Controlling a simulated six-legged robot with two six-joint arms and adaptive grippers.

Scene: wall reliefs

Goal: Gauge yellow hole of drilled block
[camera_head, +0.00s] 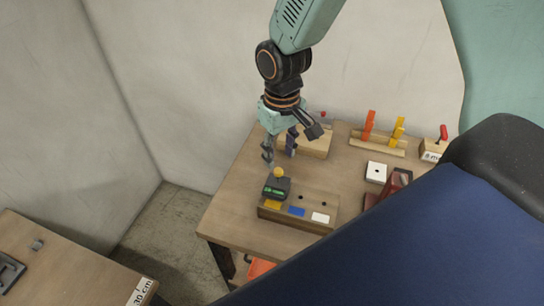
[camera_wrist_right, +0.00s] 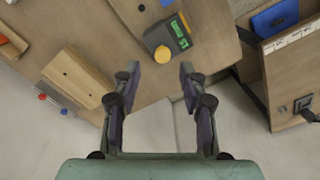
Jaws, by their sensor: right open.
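The drilled block (camera_head: 290,221) stands near the front of the wooden table, with yellow, blue and white labels along its front. A dark gauge (camera_head: 275,190) with a green display and a yellow knob (camera_head: 278,173) sits upright at the yellow-label end. It covers the hole there; two dark holes show to its right. The gauge also shows in the right wrist view (camera_wrist_right: 176,36), ahead of the fingers. My right gripper (camera_head: 280,153) is open and empty, above and behind the gauge, its fingers apart from it (camera_wrist_right: 157,73). My left gripper is not in view.
A wooden block (camera_head: 316,146) stands behind the gripper. A rack (camera_head: 376,144) with orange and yellow pieces, a white square block (camera_head: 376,172) and a small block with a red handle (camera_head: 433,150) stand further right. Another table (camera_head: 70,270) is at lower left, across a floor gap.

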